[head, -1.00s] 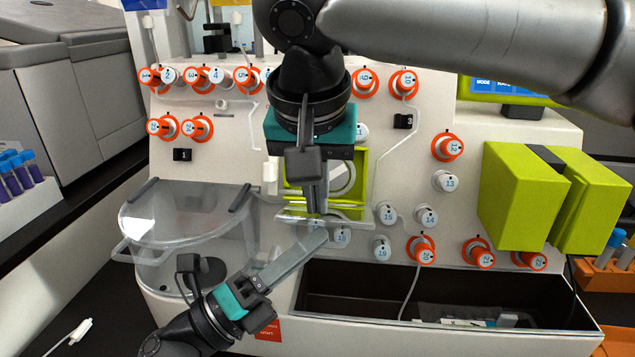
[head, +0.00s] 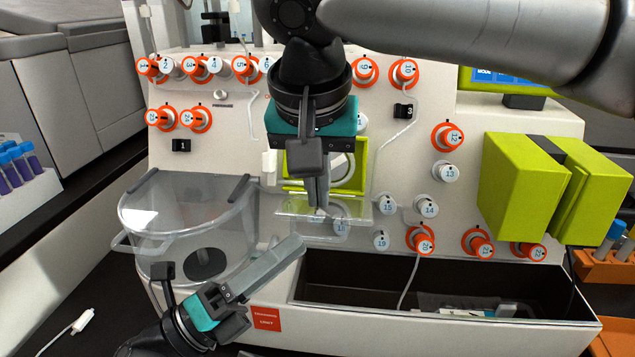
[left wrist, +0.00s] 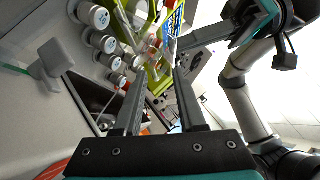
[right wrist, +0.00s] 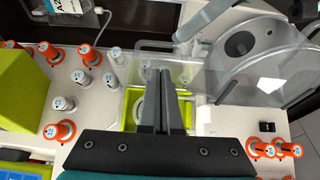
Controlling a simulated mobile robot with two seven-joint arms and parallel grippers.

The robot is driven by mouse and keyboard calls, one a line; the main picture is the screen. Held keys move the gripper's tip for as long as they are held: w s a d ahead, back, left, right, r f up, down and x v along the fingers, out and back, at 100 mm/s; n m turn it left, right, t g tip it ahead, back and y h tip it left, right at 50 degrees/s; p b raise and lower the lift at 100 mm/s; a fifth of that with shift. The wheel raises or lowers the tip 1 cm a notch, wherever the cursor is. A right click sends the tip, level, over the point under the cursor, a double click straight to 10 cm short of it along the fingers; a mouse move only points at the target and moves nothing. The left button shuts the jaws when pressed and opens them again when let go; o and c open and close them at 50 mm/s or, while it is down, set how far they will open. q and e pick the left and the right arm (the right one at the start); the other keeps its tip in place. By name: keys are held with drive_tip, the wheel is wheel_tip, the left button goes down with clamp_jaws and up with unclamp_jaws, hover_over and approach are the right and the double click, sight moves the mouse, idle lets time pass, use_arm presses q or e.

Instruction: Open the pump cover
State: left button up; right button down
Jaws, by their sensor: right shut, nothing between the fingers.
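The lime-green pump housing (head: 361,160) is at the middle of the machine front. The clear pump cover (head: 350,208) sticks out toward me from its lower edge, swung away from the opening. My right gripper (head: 318,203) is shut and empty, pointing down in front of the housing, its tips at the cover; I cannot tell if they touch it. In the right wrist view the shut fingers (right wrist: 163,75) hide part of the green housing (right wrist: 130,102). My left gripper (head: 300,243) is below and left of the cover, apart from it. Its fingers (left wrist: 160,75) are open and empty.
A clear round vessel (head: 185,222) stands left of the pump. Orange and white numbered valves surround the housing. A dark open tray (head: 440,285) is below right. Green blocks (head: 522,190) jut out at the right. The space directly before the vessel and pump holds my left arm.

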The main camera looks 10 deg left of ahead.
drive_tip(key=shift+r, duration=0.15)
use_arm(q)
drive_tip(key=f+v, duration=0.1)
drive_tip(key=v, duration=0.7)
drive_tip(key=s+d+f+n+g+y, duration=0.3)
drive_tip(key=s+f+n+g+y, duration=0.1)
drive_tip(key=s+f+n, duration=1.3)
use_arm(e)
drive_tip(key=shift+w, duration=0.1)
use_arm(q)
drive_tip(key=w+a+f+n+t+y, duration=0.1)
drive_tip(key=w+a+f+n+y, duration=0.25)
drive_tip(key=f, duration=0.35)
drive_tip(key=w+a+f+n+y, duration=0.2)
drive_tip(key=f+n+y, duration=0.2)
drive_tip(key=f, duration=0.3)
drive_tip(key=w+a+f+n+t+y, duration=0.1)
drive_tip(key=w+a+f+n+y, duration=0.2)
drive_tip(key=f, duration=0.4)
use_arm(e)
drive_tip(key=shift+r+p, duration=0.15)
drive_tip(key=shift+p, duration=0.8)
use_arm(q)
drive_tip(key=s+a+f+n+g+y, duration=0.3)
drive_tip(key=s+f+g+y, duration=0.1)
drive_tip(key=s+f+g, duration=0.6)
drive_tip(key=shift+s+a+f+p, duration=0.15)
drive_tip(key=shift+s+f+p, duration=0.2)
drive_tip(key=shift+s+f, duration=2.15)
